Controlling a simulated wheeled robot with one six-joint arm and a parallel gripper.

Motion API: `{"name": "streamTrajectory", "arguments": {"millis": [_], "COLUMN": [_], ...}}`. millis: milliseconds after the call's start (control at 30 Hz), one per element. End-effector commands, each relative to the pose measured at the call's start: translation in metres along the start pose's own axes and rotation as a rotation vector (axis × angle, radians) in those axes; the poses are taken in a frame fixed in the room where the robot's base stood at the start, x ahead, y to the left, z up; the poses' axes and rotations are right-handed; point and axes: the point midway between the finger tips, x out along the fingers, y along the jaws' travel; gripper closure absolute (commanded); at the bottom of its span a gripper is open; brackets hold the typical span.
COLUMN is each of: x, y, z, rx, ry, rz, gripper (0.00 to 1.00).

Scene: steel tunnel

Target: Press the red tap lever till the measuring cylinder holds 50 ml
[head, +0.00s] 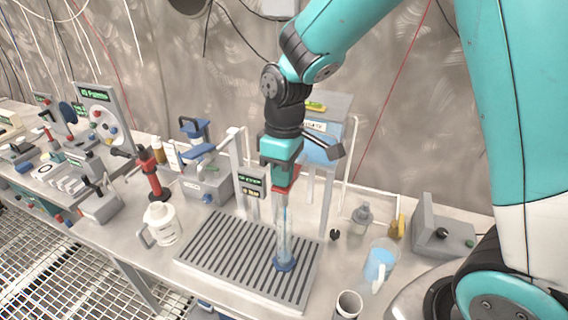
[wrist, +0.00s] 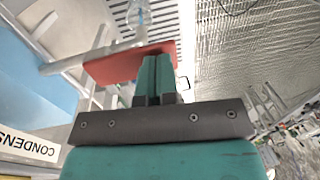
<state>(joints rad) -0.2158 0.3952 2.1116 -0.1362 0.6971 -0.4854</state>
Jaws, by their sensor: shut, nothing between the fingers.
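My gripper (head: 284,168) is shut and empty, pointing down over the red tap lever (head: 291,182). In the wrist view the fingertips (wrist: 157,60) overlap the flat red lever (wrist: 115,66) and seem to rest on it, though contact is not certain. The clear measuring cylinder (head: 283,238) stands upright on its blue foot, below the lever. A thin blue streak shows inside its upper part; I cannot read the level. The cylinder also shows small in the wrist view (wrist: 138,18). The tap's spout is hidden by my gripper.
The cylinder stands on a slatted drip tray (head: 225,258). A small green-lit display (head: 251,187) is left of the lever. Behind is a tank with blue liquid (head: 324,152).

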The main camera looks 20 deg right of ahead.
Motion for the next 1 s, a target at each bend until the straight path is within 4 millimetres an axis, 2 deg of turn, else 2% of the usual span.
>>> {"name": "streamTrajectory", "arguments": {"millis": [433, 800, 1000], "x": [0.0, -0.016, -0.016], "y": [0.0, -0.002, -0.002], "z": [0.001, 0.001, 0.0], "rx": [0.0, 0.0, 0.0], "ry": [-0.002, -0.002, -0.001], "rz": [-0.001, -0.001, -0.001], "gripper": [1.0, 1.0, 1.0]}}
